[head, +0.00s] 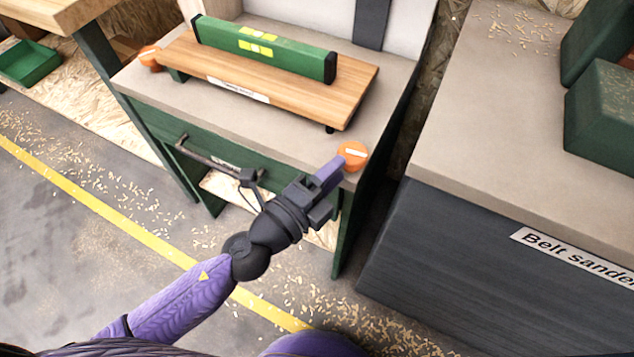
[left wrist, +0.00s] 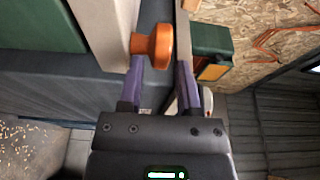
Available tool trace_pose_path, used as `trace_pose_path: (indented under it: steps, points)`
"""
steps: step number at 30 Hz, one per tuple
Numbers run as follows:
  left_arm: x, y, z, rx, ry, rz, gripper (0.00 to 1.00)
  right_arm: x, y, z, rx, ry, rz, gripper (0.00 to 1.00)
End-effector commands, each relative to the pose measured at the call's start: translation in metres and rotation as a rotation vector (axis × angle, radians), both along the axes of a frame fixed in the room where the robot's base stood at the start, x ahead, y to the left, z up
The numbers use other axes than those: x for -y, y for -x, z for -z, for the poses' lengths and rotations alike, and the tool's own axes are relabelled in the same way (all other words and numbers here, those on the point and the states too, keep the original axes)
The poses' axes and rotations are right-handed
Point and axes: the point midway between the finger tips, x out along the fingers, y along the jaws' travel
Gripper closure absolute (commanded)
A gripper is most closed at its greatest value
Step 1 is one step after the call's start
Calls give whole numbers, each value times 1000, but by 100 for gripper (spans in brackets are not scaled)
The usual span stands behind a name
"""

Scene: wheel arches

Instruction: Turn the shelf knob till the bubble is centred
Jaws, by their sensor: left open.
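The wooden shelf (head: 300,98) lies on a grey bench top and carries a green spirit level (head: 285,56) with yellow-green vials. The bubble is too small to read. An orange knob (head: 352,156) with a white mark sits at the bench's front right corner; another orange knob (head: 150,58) is at the shelf's left end. My left gripper (head: 330,174) is open beside the right knob. In the left wrist view the knob (left wrist: 152,45) overlaps the left finger's tip, with a gap to the right finger; I cannot tell whether they touch. My right gripper is not in view.
Below the bench top is a green drawer front with a dark bar handle (head: 210,160). A belt sander bench (head: 500,120) with green boxes stands at the right, across a narrow gap. A green tray (head: 28,62) is at the far left. Wood shavings litter the floor.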

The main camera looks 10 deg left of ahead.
Motion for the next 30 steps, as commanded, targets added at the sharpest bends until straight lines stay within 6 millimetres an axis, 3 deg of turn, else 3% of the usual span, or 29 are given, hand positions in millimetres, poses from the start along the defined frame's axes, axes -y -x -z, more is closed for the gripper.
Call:
trace_pose_path:
  steps: [3,9,24,26,29,30]
  points:
    - [-13,21,4,-6,1,1,57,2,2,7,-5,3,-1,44]
    - [-27,41,2,-2,0,1,57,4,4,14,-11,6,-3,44]
    - [-30,42,4,-13,2,-7,57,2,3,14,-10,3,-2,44]
    - [-37,39,22,-76,14,-39,57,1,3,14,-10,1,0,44]
    - [-68,37,94,-319,72,-181,57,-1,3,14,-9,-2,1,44]
    - [-85,44,132,-449,108,-266,57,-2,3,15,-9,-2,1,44]
